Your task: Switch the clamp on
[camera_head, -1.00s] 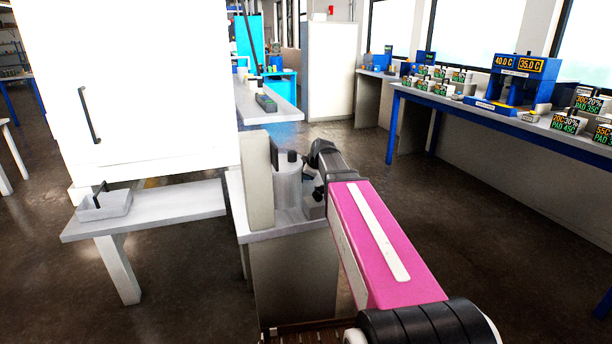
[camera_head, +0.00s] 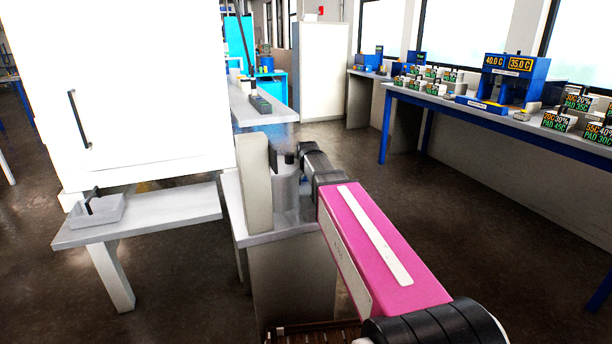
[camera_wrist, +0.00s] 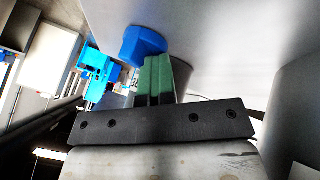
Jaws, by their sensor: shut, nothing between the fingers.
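My gripper (camera_wrist: 155,80) shows in the wrist view with its green fingers shut together and nothing between them. A blue faceted knob (camera_wrist: 143,45) sits just beyond the fingertips, on or against a smooth grey surface (camera_wrist: 220,30). The picture does not settle whether the fingertips touch the knob. In the head view, a grey cylindrical unit (camera_head: 285,187) with a dark top stands beside an upright beige panel (camera_head: 256,185) on a small grey stand. My arm ends just right of this unit, and my fingers are hidden there. No part is clearly recognisable as the clamp.
A large white cabinet (camera_head: 130,100) stands left, behind a low grey bench (camera_head: 165,218) bearing a shallow tray (camera_head: 98,214). A blue-legged bench (camera_head: 460,104) with displays and labelled blocks runs along the right. The floor between is open.

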